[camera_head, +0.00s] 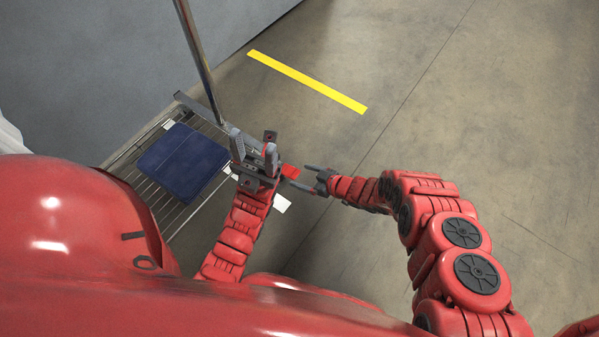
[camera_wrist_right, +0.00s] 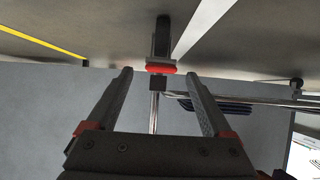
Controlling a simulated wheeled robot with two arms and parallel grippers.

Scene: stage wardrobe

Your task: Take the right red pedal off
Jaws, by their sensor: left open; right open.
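A small red pedal (camera_head: 290,172) shows at the front right end of the wheeled rack in the head view. In the right wrist view the red pedal (camera_wrist_right: 161,69) lies ahead, between the fingertips, below a dark caster wheel (camera_wrist_right: 162,36). My right gripper (camera_head: 299,175) is open and points left, with its fingertips close to the pedal. In the right wrist view its two fingers (camera_wrist_right: 158,76) stand apart on either side of the pedal; I cannot tell whether they touch it. My left gripper (camera_head: 254,151) is open over the rack's end and hides part of it.
The rack has a wire shelf (camera_head: 172,214) bearing a blue folded thing (camera_head: 182,160), and a chrome pole (camera_head: 200,62). A white card (camera_head: 281,203) shows beside my left forearm. A grey wall (camera_head: 80,70) stands behind. Bare floor with a yellow stripe (camera_head: 306,80) lies right.

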